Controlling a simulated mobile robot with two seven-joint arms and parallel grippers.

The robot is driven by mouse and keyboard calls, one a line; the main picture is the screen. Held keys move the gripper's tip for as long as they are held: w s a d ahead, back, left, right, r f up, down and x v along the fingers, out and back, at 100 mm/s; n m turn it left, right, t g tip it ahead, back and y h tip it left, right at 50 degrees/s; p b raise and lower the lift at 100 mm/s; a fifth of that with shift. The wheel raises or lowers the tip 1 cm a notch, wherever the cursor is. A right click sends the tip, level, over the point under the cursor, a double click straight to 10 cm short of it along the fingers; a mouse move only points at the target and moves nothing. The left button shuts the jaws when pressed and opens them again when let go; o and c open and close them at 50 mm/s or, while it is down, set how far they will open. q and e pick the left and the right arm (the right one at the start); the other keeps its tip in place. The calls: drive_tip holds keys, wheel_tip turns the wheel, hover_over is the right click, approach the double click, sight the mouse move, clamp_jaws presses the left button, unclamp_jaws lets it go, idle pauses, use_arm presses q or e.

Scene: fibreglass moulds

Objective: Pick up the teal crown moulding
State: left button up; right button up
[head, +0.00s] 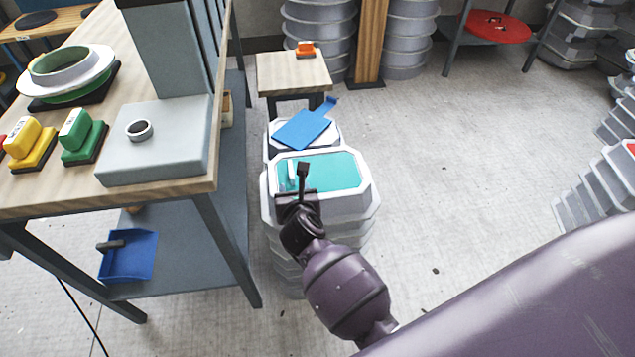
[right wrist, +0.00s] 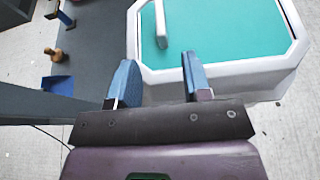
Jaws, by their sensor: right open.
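The teal crown moulding (head: 335,172) is an eight-sided white-rimmed piece with a flat teal top, uppermost on a stack of pale moulds beside the workbench. It also shows in the right wrist view (right wrist: 235,25), with a raised white bar (right wrist: 161,25) like a handle on its teal top. My right gripper (head: 295,185) is over the near left part of this stack. In the right wrist view the gripper (right wrist: 158,65) is open, with two blue-grey fingers apart and nothing between them. The bar lies ahead of the gap. My left gripper is not in view.
The workbench (head: 190,178) stands close on the left, its leg near the stack. A blue dustpan (head: 130,257) lies on its lower shelf. Behind is another stack topped with a blue piece (head: 302,128), then a small table (head: 292,72).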

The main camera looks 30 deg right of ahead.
sight(291, 174)
drive_tip(key=x, duration=0.3)
drive_tip(key=shift+w+d+f+b, duration=0.15)
drive_tip(key=shift+w+f+b, duration=0.15)
drive_tip(key=shift+b, duration=0.1)
drive_tip(key=shift+b+x, duration=0.3)
drive_tip(key=shift+x, duration=0.7)
drive_tip(key=b+x, duration=0.1)
drive_tip(key=x, duration=0.2)
drive_tip(key=shift+w, duration=0.1)
drive_tip(key=shift+w+d+f, duration=0.15)
drive_tip(key=shift+w+d, duration=0.05)
drive_tip(key=shift+w, duration=0.4)
clamp_jaws()
